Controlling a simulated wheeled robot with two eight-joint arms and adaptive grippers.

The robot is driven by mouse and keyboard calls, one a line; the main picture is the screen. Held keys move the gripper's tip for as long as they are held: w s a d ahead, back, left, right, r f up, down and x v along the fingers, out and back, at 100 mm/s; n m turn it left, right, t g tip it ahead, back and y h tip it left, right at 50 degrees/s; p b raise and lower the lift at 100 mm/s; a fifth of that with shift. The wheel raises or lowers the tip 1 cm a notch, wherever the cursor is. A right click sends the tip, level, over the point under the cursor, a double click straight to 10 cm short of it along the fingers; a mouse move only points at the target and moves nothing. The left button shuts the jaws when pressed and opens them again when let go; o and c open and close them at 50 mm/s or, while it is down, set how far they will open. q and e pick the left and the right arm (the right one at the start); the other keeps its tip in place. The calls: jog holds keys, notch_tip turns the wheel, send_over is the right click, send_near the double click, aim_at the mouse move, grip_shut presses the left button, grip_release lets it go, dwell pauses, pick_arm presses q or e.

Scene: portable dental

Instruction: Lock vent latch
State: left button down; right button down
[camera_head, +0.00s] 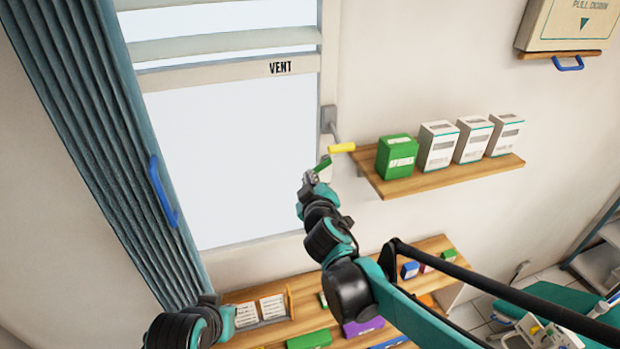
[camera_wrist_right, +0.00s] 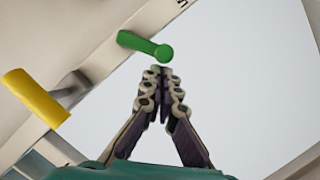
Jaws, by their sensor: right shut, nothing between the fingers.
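The window with the word VENT (camera_head: 280,68) has two handles on its right frame. The yellow-gripped handle (camera_head: 341,148) sticks out to the right from a grey bracket. The green-gripped handle (camera_head: 323,164) is lower, close to my right gripper (camera_head: 310,178). In the right wrist view, my right gripper (camera_wrist_right: 162,73) is shut and empty, its tips just below the rounded end of the green handle (camera_wrist_right: 145,46). I cannot tell whether they touch. The yellow handle (camera_wrist_right: 36,98) is at the left there. Of my left arm, only links show at the bottom left.
A wooden shelf (camera_head: 445,180) with a green box (camera_head: 397,155) and several white boxes is right of the handles. A teal curtain (camera_head: 85,130) with a blue handle (camera_head: 163,190) hangs at left. A lower shelf with small boxes lies below my right arm.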

jog(key=shift+f, duration=0.1)
jog(key=shift+f+n+b, duration=0.15)
jog(key=shift+n+b, duration=0.15)
jog(key=shift+b, duration=0.15)
jog(key=shift+f+n+b, duration=0.2)
jog(key=shift+n+b, duration=0.1)
jog(key=shift+b, duration=0.05)
jog(key=d+f+n+t+b, duration=0.1)
jog(key=n+b, duration=0.2)
jog(key=d+f+n+t+h+b, duration=0.1)
jog(key=f+n+b, duration=0.1)
jog(key=b, duration=0.1)
jog(key=w+d+f+n+b, duration=0.1)
jog(key=n+b, duration=0.2)
jog(key=shift+d+f+n+t+h, duration=0.2)
jog(key=shift+f+n+t+h, duration=0.1)
jog(key=shift+f+t, duration=0.1)
jog(key=shift+d+b, duration=0.15)
jog(key=shift+b, duration=0.2)
